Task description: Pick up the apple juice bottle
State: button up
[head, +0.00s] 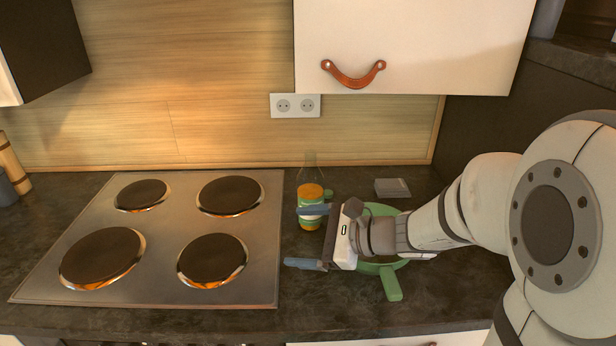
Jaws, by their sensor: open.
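The bottle's lower part shows between the fingers, towards the far one. I cannot tell whether the finger touches the bottle.
A clear glass bottle (310,160) stands just behind. A green pan (391,284) lies under my wrist, partly hidden. A small grey box (392,188) sits behind the pan. The stovetop (160,240) fills the left; a cabinet (410,40) hangs above. The front-right counter is bare.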

aim_at(311, 185)
jog(key=w+d+m+t, duration=0.2)
jog(key=w+m, duration=0.1)
jog(key=w+d+m+t, duration=0.2)
jog(key=w+m+t, duration=0.1)
jog(key=w, duration=0.1)
jog(key=w+d+m+t+h+b, duration=0.1)
jog(key=w+d+m+t, duration=0.1)
jog(key=w+m, duration=0.1)
jog(key=shift+w+d+m+t, duration=0.15)
jog(key=shift+m+t, duration=0.15)
jog(key=shift+m, duration=0.3)
jog(key=shift+w+t, duration=0.3)
jog(key=shift+w, duration=0.05)
jog(key=p+x, duration=0.1)
jog(key=x, duration=0.6)
jog(key=shift+w+f, duration=0.2)
jog(key=shift+w, duration=0.05)
jog(key=shift+d, duration=0.1)
jog(key=shift+c, duration=0.6)
jog(key=c, duration=1.3)
jog(key=shift+c, duration=0.5)
jog(key=shift+r, duration=0.1)
